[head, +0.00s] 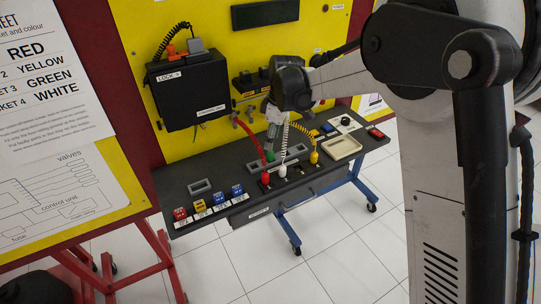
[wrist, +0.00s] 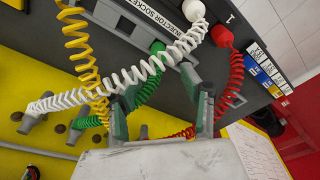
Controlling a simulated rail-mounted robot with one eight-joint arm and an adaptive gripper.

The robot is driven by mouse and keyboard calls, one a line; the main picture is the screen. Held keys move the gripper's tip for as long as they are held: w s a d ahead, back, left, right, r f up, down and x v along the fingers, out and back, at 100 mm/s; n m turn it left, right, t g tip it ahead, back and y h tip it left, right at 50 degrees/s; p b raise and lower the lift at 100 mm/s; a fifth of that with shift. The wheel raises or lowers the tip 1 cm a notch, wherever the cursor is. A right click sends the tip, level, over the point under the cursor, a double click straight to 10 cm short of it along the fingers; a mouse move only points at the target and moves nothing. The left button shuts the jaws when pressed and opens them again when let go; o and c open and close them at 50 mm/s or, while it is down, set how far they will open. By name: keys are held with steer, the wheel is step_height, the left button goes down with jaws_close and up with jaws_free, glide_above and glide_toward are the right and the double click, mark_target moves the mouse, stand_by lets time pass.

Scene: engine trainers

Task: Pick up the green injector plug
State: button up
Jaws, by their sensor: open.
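The green injector plug (head: 270,156) is at the bench's socket area, partly hidden among the coiled cables. In the wrist view the green plug (wrist: 157,48) shows beyond my fingertips, partly behind the white coil. Its green coiled cable (wrist: 146,92) runs back between my fingers. My gripper (head: 273,130) points down above the plug. In the wrist view my gripper (wrist: 163,92) has its two fingers apart, with no plug clasped between them.
A white coiled cable (wrist: 125,78) crosses close to my fingers. The white plug (head: 282,171), red plug (head: 265,179) and yellow plug (head: 314,158) stand nearby. A cream tray (head: 341,148) is at the right. Coloured blocks (head: 199,206) stand at the left.

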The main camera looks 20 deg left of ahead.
mark_target(270, 153)
steer(key=shift+w+a+f+p, duration=0.1)
steer(key=shift+f+p, duration=0.1)
steer(key=shift+f, duration=1)
steer(key=shift+s+a+f+p, duration=0.1)
steer(key=shift+f+p, duration=0.1)
steer(key=shift+f, duration=1.05)
steer(key=shift+w+a+f+p, duration=0.1)
steer(key=shift+f+p, duration=0.1)
steer(key=shift+f, duration=1)
steer(key=shift+c, duration=0.4)
steer(key=c, duration=0.9)
steer(key=shift+r, duration=0.1)
